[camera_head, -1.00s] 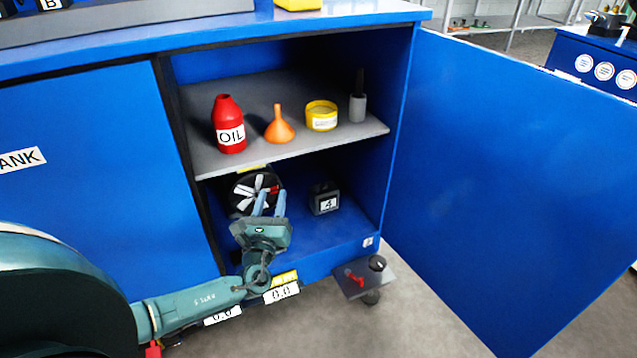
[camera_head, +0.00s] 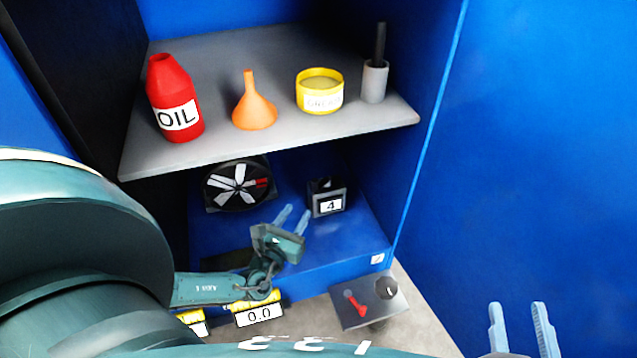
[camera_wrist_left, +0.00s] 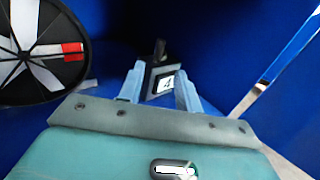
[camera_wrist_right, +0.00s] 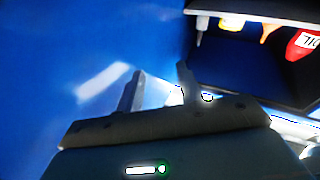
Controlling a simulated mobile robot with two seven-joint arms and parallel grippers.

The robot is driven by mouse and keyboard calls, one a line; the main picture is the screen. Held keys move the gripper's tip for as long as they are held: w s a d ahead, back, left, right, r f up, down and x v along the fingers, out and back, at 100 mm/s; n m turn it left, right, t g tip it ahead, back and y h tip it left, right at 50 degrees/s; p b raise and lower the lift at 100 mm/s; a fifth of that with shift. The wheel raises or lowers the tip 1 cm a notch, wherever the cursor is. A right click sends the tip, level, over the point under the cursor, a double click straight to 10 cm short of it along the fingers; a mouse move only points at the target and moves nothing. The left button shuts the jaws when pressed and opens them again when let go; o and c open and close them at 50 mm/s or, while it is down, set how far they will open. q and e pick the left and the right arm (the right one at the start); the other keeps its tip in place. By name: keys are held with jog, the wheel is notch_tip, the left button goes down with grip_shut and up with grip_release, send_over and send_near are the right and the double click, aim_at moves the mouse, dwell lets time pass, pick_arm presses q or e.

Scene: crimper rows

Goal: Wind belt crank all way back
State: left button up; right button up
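A grey plate (camera_head: 372,314) with a red crank-like handle (camera_head: 355,304) and a black knob (camera_head: 386,287) juts out low at the cabinet's front right. I cannot tell for sure that this is the belt crank. My left gripper (camera_head: 294,217) is open and empty inside the lower compartment, in front of a dark box marked 4 (camera_head: 330,206). In the left wrist view the box (camera_wrist_left: 166,82) shows beyond and between the fingers, apart from them. My right gripper (camera_head: 518,311) is open and empty before the blue door, right of the plate.
The grey shelf (camera_head: 270,145) above holds an oil bottle (camera_head: 174,98), a funnel (camera_head: 254,105), a yellow tin (camera_head: 320,92) and a grey holder (camera_head: 374,82). The open door (camera_head: 550,150) bounds the right.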

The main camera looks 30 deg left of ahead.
aim_at(313, 185)
pick_arm(q)
jog(key=w+b, duration=0.1)
jog(key=w, duration=0.2)
jog(key=w+a+b, duration=0.1)
jog(key=w, duration=0.3)
jog(key=w+b, duration=0.1)
jog(key=w, duration=0.2)
jog(key=shift+w+a, duration=0.45)
jog(key=shift+w, duration=0.55)
pick_arm(e)
jog(key=shift+a+m+y, duration=0.3)
jog(key=shift+m, duration=0.2)
pick_arm(q)
jog(key=shift+c, duration=0.3)
grip_shut()
